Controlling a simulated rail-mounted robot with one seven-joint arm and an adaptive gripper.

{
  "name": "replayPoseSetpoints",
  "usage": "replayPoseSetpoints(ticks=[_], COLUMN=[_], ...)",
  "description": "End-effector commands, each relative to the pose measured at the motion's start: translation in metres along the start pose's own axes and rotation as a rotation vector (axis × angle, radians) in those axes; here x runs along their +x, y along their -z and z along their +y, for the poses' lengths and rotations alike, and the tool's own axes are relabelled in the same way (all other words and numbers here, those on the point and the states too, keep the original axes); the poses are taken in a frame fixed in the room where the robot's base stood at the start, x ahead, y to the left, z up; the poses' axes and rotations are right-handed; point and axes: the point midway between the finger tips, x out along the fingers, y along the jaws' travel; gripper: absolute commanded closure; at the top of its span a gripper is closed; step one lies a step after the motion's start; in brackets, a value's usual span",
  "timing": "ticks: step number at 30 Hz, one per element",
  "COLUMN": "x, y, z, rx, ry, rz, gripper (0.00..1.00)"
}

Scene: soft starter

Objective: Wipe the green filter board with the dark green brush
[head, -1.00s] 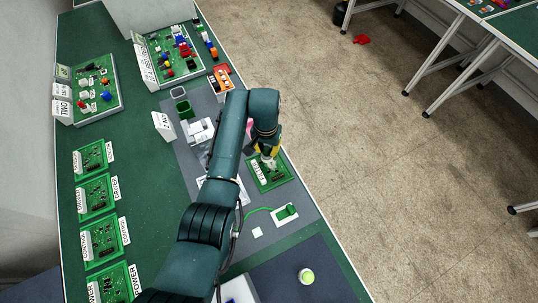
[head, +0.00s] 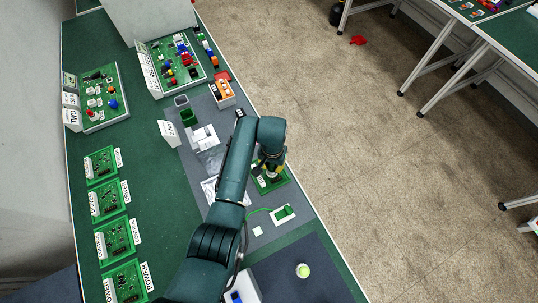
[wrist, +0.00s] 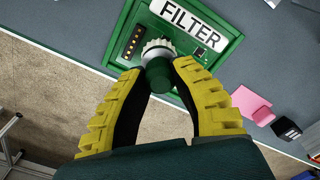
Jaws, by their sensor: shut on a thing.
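The green filter board (head: 279,184) lies near the right edge of the workbench, partly hidden by my arm. In the wrist view the board (wrist: 222,57) shows its white FILTER label, a column of gold contacts and a small black part. My gripper (wrist: 158,78) is shut on the dark green brush (wrist: 158,73), holding it by its handle. The brush's pale bristle end is over the board, between the contacts and the label. Whether the bristles touch the board cannot be told. In the head view my gripper (head: 271,166) is over the board.
A white pad with a green piece (head: 283,214) and a green wire lie just below the board. A yellow-green round thing (head: 303,270) lies on the dark mat. Several labelled boards (head: 108,201) line the left. An orange block (head: 222,93) stands farther back.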

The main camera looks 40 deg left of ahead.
Motion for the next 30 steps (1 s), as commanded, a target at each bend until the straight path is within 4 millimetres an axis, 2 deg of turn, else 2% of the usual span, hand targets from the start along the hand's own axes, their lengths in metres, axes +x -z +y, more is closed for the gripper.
replayPoseSetpoints(ticks=[3, 5, 7, 24, 30], x=[-0.003, -0.008, -0.023, -0.074, -0.081], y=[-0.009, -0.008, -0.007, -0.007, -0.007], z=[0.007, 0.007, 0.008, 0.012, 0.013], rx=[0.001, 0.0, 0.002, 0.012, 0.014], ry=[-0.001, -0.001, -0.001, -0.001, -0.001], rz=[-0.006, -0.003, 0.001, -0.001, -0.002], gripper=[1.0, 1.0, 1.0, 1.0, 1.0])
